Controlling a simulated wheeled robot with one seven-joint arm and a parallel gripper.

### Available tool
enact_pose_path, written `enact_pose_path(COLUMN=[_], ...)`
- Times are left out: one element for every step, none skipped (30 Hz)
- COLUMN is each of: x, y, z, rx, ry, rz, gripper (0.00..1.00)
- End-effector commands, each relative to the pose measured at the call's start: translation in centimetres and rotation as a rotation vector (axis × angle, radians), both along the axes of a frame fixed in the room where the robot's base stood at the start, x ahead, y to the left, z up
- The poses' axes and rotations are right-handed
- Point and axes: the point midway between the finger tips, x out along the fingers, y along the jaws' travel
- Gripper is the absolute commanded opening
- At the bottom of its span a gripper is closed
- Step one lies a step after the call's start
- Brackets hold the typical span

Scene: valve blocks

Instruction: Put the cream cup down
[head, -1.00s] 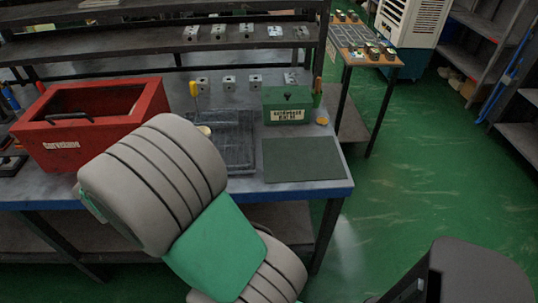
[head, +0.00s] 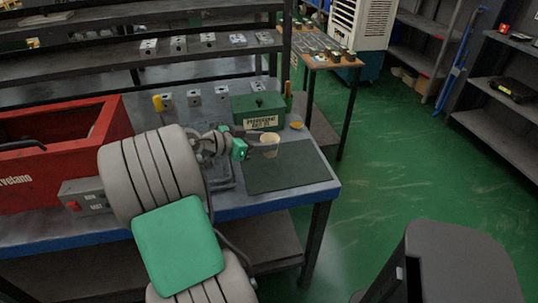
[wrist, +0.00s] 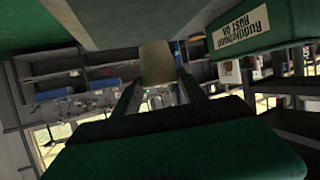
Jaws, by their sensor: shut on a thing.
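The cream cup (head: 270,142) is at the end of my gripper (head: 264,143) in the head view. It appears over the back part of the dark green mat (head: 285,172), in front of the green box. I cannot tell how far its base is above the mat. In the wrist view the cup (wrist: 157,64) shows between the two fingers (wrist: 157,92), and the gripper is shut on it. My arm hides part of the bench to the left.
A green lidded box (head: 258,112) with a label stands just behind the cup. An orange item (head: 297,125) lies to its right. A red toolbox (head: 60,160) stands at the left. Valve blocks (head: 194,98) line the back. The front of the mat is clear.

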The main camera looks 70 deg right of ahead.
Motion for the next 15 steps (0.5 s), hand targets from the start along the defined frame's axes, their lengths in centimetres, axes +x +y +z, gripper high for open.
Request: enact_pose_path(x=[-0.5,-0.7,-0.8,-0.9,-1.0,-1.2,-1.5,-1.5,-1.4,-1.4,-1.4,-1.4,-1.4,-1.4,-1.4], y=[-0.5,-0.8,-1.0,-1.2,-1.3,-1.6,-1.8,-1.9,-1.8,-1.8,-1.8,-1.8,-1.8,-1.8,-1.8], z=[-0.7,-1.1,-1.4,-1.6,-1.9,-2.3,-2.7,-3.2,-4.0,-4.6,-5.1,-5.5,-5.6,-5.6,-5.6], rx=[-0.001,-0.001,-0.001,-0.002,-0.002,-0.001,0.000,0.001,0.001,0.001,0.002,0.000,-0.001,-0.002,-0.004], ry=[0.001,0.000,-0.001,-0.001,-0.001,0.000,0.000,0.001,0.002,0.002,0.001,0.000,-0.002,-0.003,-0.003], rz=[-0.003,-0.004,-0.003,-0.002,-0.002,-0.002,-0.004,-0.003,0.000,0.000,-0.001,-0.001,-0.002,-0.002,-0.002], gripper=[0.03,0.03,0.03,0.03,0.03,0.03,0.03,0.03,0.03,0.03,0.03,0.03,0.03,0.03,0.03])
